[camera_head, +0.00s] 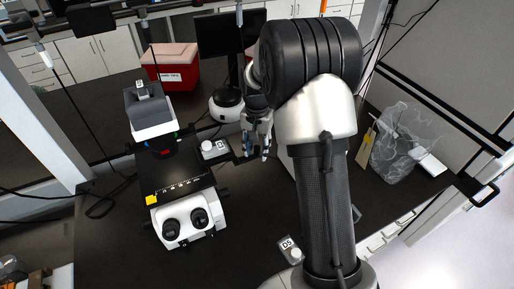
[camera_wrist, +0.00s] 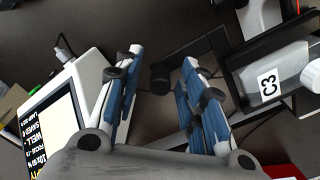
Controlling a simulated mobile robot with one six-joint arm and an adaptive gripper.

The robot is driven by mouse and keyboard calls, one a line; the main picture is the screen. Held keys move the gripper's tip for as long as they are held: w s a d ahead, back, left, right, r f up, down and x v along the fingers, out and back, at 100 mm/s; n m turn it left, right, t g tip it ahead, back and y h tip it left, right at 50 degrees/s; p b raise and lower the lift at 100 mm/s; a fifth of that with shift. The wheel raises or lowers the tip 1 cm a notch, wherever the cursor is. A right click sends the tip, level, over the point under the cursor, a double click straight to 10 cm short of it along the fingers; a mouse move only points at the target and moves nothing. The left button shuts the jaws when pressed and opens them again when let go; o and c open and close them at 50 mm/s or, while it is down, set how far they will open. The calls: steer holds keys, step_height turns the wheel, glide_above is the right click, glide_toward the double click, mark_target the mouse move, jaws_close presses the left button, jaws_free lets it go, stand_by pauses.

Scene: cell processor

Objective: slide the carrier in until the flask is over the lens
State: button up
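The microscope (camera_head: 178,180) stands on the dark bench, left of my gripper (camera_head: 256,153). A dark flat piece (camera_head: 241,159), perhaps the carrier's end, lies between my gripper and the microscope's right side. In the wrist view my gripper (camera_wrist: 160,62) is open, with blue-padded fingers wide apart. A dark knob-like piece (camera_wrist: 160,78) shows between the fingers, joined to a dark frame (camera_wrist: 205,48) on the right. I see no finger clearly touching it, and depth is hard to judge.
A white screen device (camera_wrist: 58,112) is close to the left finger. A red bin (camera_head: 171,66) and a monitor (camera_head: 219,34) stand behind. A D5-labelled unit (camera_head: 290,248) sits at the front; bare bench lies between.

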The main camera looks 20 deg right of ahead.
jaws_close()
stand_by(0.4)
stand_by(0.4)
